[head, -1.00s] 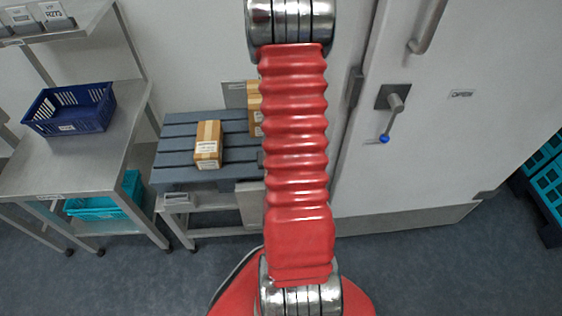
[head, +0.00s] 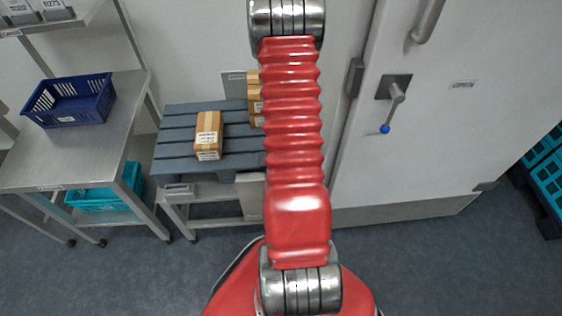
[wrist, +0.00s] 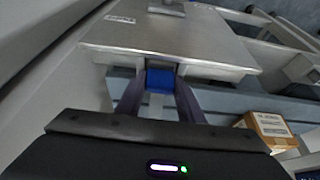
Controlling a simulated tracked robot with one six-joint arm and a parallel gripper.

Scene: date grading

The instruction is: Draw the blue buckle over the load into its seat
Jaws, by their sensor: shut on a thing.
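In the wrist view the two dark fingers of my gripper (wrist: 159,100) are closed on the blue buckle (wrist: 160,80), which sits between their tips in front of a pale metal surface. In the head view my red arm hides the gripper and the buckle. The load is cardboard boxes on a grey slatted pallet (head: 175,145): one box (head: 208,136) lies in the open, and more boxes (head: 255,95) are partly hidden behind my arm. One box (wrist: 268,130) also shows right of the gripper in the wrist view. I cannot make out the buckle's seat for certain.
A steel table (head: 105,140) at left carries a dark blue basket (head: 70,100), with a turquoise crate (head: 100,200) below. A white door with a blue-tipped lever (head: 385,129) stands at right. Turquoise crates (head: 548,180) stand at the far right. The floor in front is clear.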

